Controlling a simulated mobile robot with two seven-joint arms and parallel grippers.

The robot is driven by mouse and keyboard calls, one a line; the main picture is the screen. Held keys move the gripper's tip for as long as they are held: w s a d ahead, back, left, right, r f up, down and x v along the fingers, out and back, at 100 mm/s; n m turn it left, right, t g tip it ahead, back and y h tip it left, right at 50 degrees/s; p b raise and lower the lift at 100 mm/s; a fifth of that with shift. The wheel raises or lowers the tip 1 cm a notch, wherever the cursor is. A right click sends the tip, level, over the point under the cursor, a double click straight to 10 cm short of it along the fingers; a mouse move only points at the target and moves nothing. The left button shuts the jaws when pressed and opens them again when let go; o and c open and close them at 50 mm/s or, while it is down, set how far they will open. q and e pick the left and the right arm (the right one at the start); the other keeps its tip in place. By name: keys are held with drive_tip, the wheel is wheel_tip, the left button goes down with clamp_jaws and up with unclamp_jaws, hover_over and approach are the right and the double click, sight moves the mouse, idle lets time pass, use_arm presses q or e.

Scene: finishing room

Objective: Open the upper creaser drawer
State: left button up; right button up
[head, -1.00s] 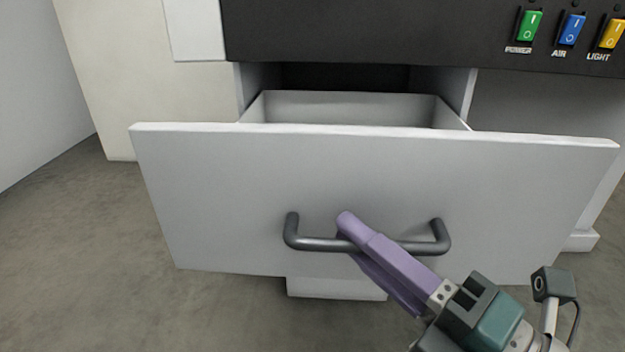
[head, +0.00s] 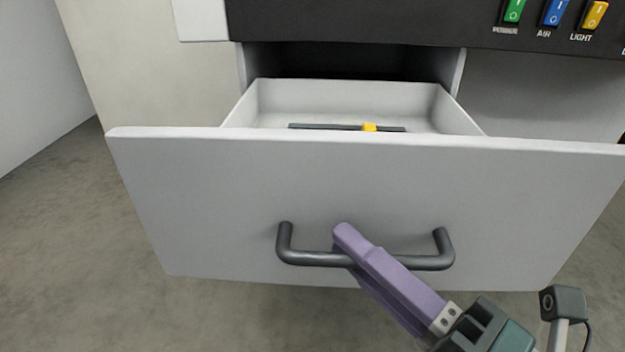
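The upper creaser drawer (head: 200,195) is pulled out, with its white front facing me and its inside showing behind the front's top edge. A dark bar handle (head: 305,258) runs across the front. My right gripper (head: 345,245) has its purple fingers around the middle of the handle, one above and one behind or below it, and it looks shut on the bar. My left gripper is not in view.
A black panel (head: 400,25) above the drawer carries green, blue and yellow switches. A pale cabinet side (head: 150,90) and a wall stand at the left. Bare grey floor (head: 80,240) is free in front and to the left.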

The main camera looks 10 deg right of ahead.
drive_tip(key=o, duration=0.4)
drive_tip(key=p+v, duration=0.1)
drive_tip(key=v, duration=0.9)
drive_tip(key=shift+r, duration=0.1)
